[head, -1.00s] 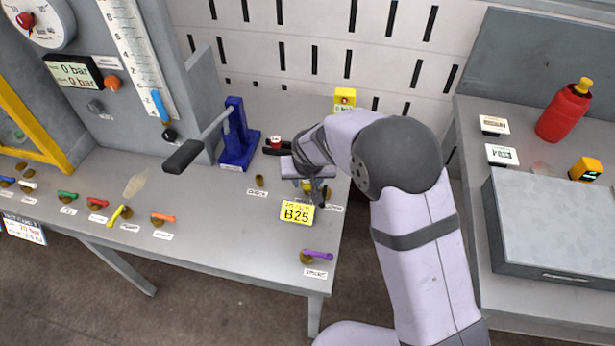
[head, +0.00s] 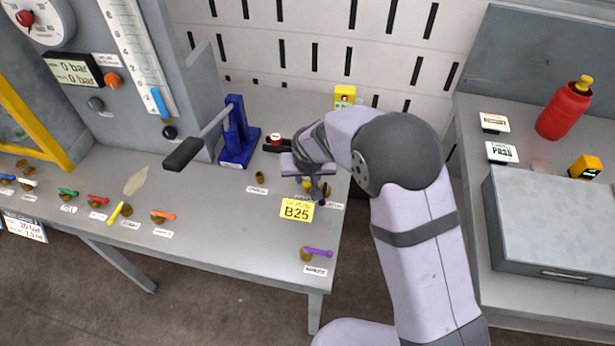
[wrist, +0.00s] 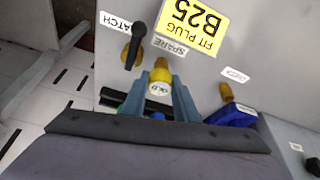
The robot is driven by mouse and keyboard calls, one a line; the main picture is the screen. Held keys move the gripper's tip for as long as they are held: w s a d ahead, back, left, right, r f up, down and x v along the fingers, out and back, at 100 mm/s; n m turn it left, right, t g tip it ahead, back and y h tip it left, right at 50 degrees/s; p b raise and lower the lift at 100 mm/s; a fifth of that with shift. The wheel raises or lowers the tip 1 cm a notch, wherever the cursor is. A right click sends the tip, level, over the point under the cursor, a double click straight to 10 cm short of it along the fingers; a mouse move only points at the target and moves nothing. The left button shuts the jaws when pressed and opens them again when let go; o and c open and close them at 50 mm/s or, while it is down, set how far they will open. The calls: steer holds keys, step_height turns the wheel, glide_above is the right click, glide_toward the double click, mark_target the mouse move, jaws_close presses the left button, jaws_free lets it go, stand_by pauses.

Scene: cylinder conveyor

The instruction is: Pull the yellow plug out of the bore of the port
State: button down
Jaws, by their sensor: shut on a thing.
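The yellow plug (wrist: 161,75) shows in the wrist view between the two blue-grey fingers of my gripper (wrist: 162,93). The gripper is shut on it. A white face with dark lettering shows on its near end. In the head view the plug (head: 306,185) is a small yellow patch under my gripper (head: 309,188), beside the yellow B25 card (head: 297,210). The port and its bore are mostly hidden by the plug and fingers. I cannot tell how deep the plug sits in the bore.
A dark latch lever (wrist: 134,47) stands close beside the plug. A brass fitting (wrist: 227,92) is on the other side. A blue press (head: 236,135) with a black-handled lever stands to the left. A purple-handled valve (head: 312,253) is near the front edge.

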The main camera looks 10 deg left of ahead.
steer(key=shift+r+p, duration=0.6)
steer(key=shift+r, duration=0.6)
steer(key=shift+r, duration=0.25)
steer(key=shift+r, duration=0.15)
stand_by(0.3)
steer(key=shift+r+p, duration=1)
steer(key=shift+r, duration=0.1)
steer(key=shift+r+p, duration=0.9)
steer(key=shift+r, duration=0.35)
steer(key=shift+r, duration=0.1)
steer(key=shift+r+p, duration=0.85)
steer(key=shift+r, duration=0.3)
